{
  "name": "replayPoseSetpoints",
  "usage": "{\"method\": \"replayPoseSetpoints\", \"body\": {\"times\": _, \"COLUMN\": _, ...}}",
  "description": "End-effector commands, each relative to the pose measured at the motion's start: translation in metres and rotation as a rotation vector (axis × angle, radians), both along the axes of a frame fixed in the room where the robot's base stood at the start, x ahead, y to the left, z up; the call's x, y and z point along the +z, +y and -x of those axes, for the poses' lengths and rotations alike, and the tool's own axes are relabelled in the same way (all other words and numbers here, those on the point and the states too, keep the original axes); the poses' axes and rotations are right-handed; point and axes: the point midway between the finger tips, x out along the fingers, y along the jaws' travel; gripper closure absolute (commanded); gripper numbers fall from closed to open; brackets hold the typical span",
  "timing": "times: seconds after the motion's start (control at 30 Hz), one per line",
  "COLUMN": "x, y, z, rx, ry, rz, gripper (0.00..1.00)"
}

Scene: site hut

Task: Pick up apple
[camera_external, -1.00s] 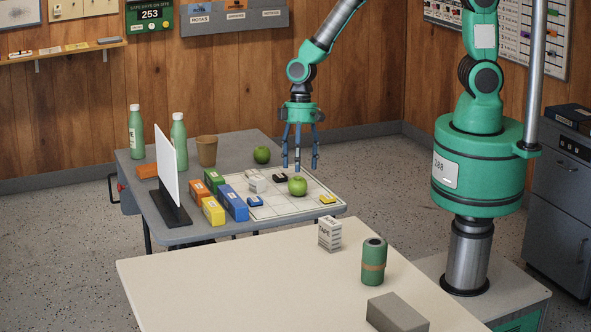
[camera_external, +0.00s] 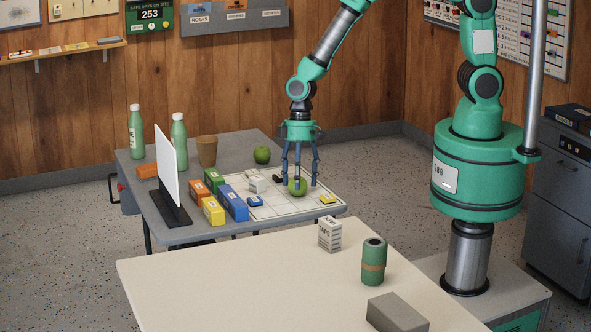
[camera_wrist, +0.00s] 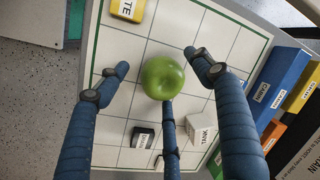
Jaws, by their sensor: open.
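A green apple (camera_external: 297,187) sits on the white gridded board (camera_external: 268,207) on the grey table. My gripper (camera_external: 301,182) is lowered over it, with its blue fingers spread around the apple. In the wrist view the apple (camera_wrist: 162,78) lies between the open fingertips of my gripper (camera_wrist: 160,82). Gaps show between the apple and the two side fingers; the third finger's tip overlaps the apple's lower edge, and I cannot tell whether it touches. A second green apple (camera_external: 262,155) sits on the table behind the board.
Small blocks stand on the board, including a white one (camera_external: 256,184) and a yellow one (camera_external: 328,199). Orange, green, yellow and blue boxes (camera_external: 233,202) stand left of it. A cup (camera_external: 207,151), two bottles (camera_external: 179,139) and an upright white panel (camera_external: 166,168) are further left.

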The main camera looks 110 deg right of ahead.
Motion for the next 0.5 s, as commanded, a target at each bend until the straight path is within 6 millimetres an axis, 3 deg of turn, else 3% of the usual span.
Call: {"method": "replayPoseSetpoints", "body": {"times": 0.5, "x": -0.0074, "y": 0.0017, "z": -0.0012, "rx": 0.000, "ry": -0.001, "rz": 0.000, "gripper": 0.33}}
